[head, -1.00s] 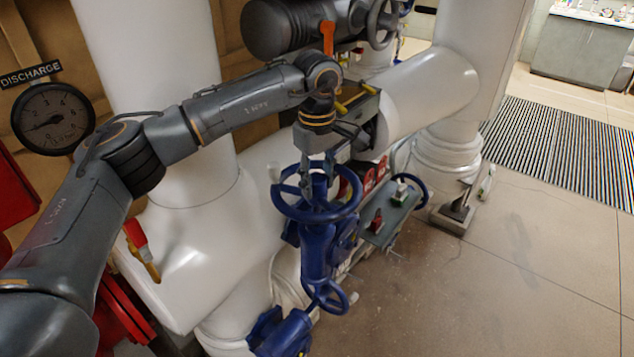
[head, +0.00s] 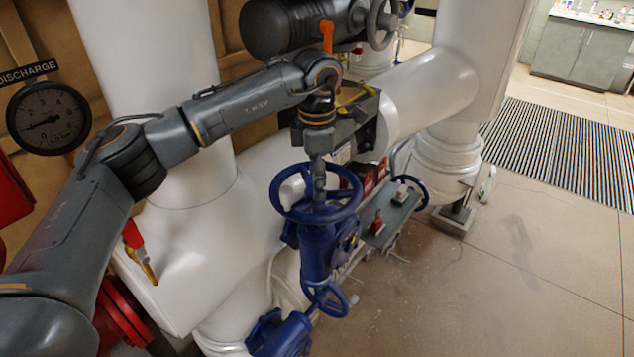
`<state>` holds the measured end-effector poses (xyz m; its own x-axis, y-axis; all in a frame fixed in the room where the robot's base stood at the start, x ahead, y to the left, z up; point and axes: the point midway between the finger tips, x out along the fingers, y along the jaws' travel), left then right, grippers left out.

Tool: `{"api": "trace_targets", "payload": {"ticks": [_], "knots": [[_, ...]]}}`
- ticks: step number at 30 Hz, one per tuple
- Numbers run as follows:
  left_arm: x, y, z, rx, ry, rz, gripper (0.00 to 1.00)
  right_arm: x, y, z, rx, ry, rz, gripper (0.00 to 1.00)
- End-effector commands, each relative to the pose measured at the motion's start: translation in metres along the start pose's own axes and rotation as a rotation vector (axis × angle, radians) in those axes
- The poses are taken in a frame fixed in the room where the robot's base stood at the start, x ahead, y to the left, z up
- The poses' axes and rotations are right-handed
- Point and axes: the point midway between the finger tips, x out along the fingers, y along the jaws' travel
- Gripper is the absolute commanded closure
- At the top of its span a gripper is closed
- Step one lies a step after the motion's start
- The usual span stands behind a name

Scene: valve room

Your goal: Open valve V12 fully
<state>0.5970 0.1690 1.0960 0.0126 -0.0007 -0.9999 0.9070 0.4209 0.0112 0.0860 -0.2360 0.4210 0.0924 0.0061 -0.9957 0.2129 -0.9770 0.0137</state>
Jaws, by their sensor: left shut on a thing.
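A blue valve with a round blue handwheel (head: 287,209) stands in the middle of the head view. The wheel lies roughly level on top of the blue valve body (head: 317,250). I cannot read a V12 tag on it. My left arm reaches in from the left, and my left gripper (head: 319,192) points down into the wheel from above. It is shut on the handwheel, near the middle of the ring as seen here. The fingertips and the hub partly hide each other. My right gripper is not in view.
Smaller blue handwheels (head: 331,299) sit lower and to the right. A discharge gauge (head: 48,118) and an orange-handled fitting (head: 327,36) are near my arm. Thick white pipes (head: 430,92) run behind. The floor (head: 520,265) at right is clear.

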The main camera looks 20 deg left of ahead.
Motion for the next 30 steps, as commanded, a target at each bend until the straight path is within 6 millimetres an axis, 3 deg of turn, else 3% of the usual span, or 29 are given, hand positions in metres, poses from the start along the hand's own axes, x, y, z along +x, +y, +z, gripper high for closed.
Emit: {"api": "trace_targets", "payload": {"ticks": [1,7,14,24,30], "knots": [[0.0118,-0.0040,-0.0039,-0.072,0.021,-0.021,0.96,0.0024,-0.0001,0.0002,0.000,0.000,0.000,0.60],[0.0118,-0.0043,-0.0037,-0.341,0.024,-0.019,0.96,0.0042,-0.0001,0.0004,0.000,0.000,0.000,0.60],[0.0116,-0.0044,-0.0035,-0.469,0.025,-0.017,0.96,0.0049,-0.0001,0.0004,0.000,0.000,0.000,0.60],[0.0117,-0.0046,-0.0030,-0.945,0.028,-0.010,0.96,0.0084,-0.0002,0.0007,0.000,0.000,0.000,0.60],[0.0114,-0.0048,-0.0028,-1.114,0.030,-0.008,0.96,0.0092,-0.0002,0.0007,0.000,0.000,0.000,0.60]]}}
